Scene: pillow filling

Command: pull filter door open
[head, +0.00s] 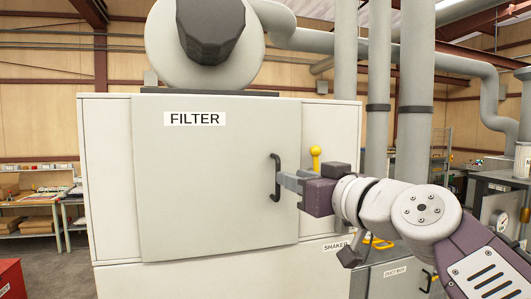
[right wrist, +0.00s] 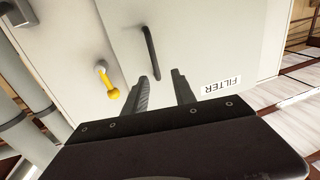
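My right gripper (head: 283,179) comes in from the right at the handle. In the right wrist view its two fingers (right wrist: 160,76) stand apart, with one end of the handle near the gap between their tips. I cannot tell whether they touch it. My left gripper is not in view.
A yellow-knobbed lever (head: 315,155) sticks out just right of the door, close above my right gripper; it also shows in the right wrist view (right wrist: 108,85). Thick grey pipes (head: 413,120) stand to the right. A red box (head: 10,278) is at lower left.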

